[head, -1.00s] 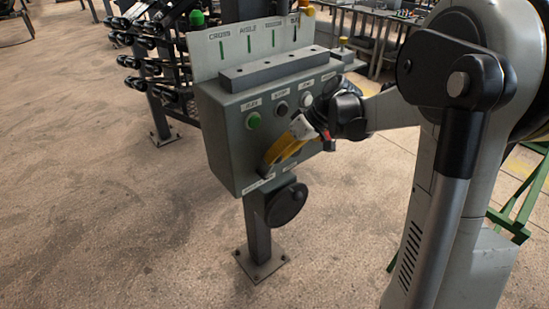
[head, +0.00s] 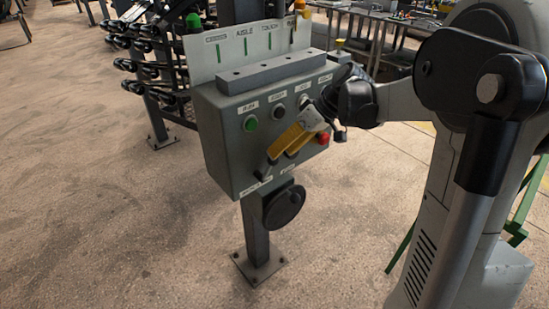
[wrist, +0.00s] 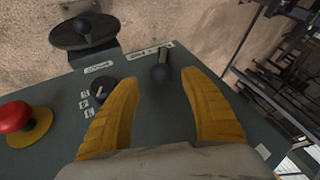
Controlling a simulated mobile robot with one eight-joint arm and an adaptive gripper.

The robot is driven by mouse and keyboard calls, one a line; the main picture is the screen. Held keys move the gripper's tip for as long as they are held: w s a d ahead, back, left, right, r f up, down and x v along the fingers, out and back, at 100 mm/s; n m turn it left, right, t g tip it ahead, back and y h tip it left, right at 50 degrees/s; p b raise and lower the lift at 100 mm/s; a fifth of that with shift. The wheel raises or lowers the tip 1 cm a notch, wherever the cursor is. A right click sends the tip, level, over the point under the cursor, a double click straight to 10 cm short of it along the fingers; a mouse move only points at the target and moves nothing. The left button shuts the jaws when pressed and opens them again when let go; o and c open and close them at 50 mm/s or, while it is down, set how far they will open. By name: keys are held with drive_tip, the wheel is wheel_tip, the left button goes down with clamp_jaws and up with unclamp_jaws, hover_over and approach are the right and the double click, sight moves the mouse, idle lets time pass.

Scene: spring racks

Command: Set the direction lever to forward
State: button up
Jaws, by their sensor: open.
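The direction lever is a short dark lever with a rounded knob (wrist: 160,72) on the grey control box. In the wrist view it stands just beyond and between my fingertips, with space at both sides. In the head view it is a small dark shape (head: 266,168) near the lower left of the box front, partly hidden. My gripper (head: 281,155) is open with yellow fingers, in front of the lower box front; the wrist view shows the fingers (wrist: 160,78) spread apart and empty. The label beside the lever is too blurred to read.
The control box (head: 222,160) stands on a post. It bears a green button (head: 251,123), a red button (head: 322,138) with a yellow collar, and a small black selector (wrist: 104,90). A dark round handwheel (head: 284,205) sits below.

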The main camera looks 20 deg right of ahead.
drive_tip(key=v, duration=0.7)
drive_tip(key=shift+d+r, duration=0.15)
drive_tip(key=shift+r, duration=0.15)
drive_tip(key=shift+s, duration=0.15)
drive_tip(key=s+a+f+m+t+h, duration=0.2)
drive_tip(key=s+a, duration=0.3)
drive_tip(key=s, duration=0.4)
drive_tip(key=s+a+f+m+t+h, duration=0.2)
drive_tip(key=s+a+h, duration=0.3)
drive_tip(key=s, duration=0.4)
drive_tip(key=shift+f+m, duration=0.4)
